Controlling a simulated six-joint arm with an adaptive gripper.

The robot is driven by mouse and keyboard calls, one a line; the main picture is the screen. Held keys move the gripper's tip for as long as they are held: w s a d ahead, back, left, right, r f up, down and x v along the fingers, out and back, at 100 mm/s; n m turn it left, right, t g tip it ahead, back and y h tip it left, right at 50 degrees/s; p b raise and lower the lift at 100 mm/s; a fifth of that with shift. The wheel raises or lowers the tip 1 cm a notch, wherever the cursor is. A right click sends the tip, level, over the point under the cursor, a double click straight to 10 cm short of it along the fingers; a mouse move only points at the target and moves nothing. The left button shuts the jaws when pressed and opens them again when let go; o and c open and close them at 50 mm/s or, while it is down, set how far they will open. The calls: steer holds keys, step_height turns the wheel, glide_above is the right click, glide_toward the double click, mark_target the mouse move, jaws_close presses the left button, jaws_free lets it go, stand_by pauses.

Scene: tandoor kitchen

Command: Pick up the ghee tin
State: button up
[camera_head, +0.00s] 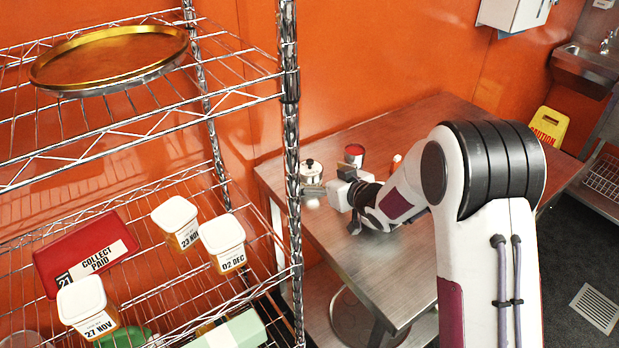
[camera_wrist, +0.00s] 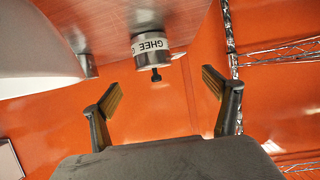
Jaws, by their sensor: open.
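The ghee tin (camera_wrist: 151,47) shows upside down in the wrist view, a small silver cylinder with a white GHEE label and a black lid knob. It stands on the steel table, beyond the fingertips and roughly between them. My gripper (camera_wrist: 163,88) is open and empty, its two tan-padded fingers spread wide and apart from the tin. In the head view a silver lidded tin with a black knob (camera_head: 311,171) stands near the table's left end, close to my gripper (camera_head: 322,192). Parts of the fingers are hard to make out there.
A red tin (camera_head: 355,156) and a small red-topped bottle (camera_head: 397,162) stand behind my wrist on the steel table (camera_head: 440,118). A wire rack (camera_head: 293,130) with tubs stands at the left, its post near the table. An orange wall is behind.

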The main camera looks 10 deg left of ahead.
mark_target(307, 170)
stand_by(0.3)
steer(key=shift+x, duration=1.3)
steer(key=shift+a+f, duration=0.1)
steer(key=shift+x, duration=2.5)
steer(key=shift+c, duration=0.3)
steer(key=c, duration=1.4)
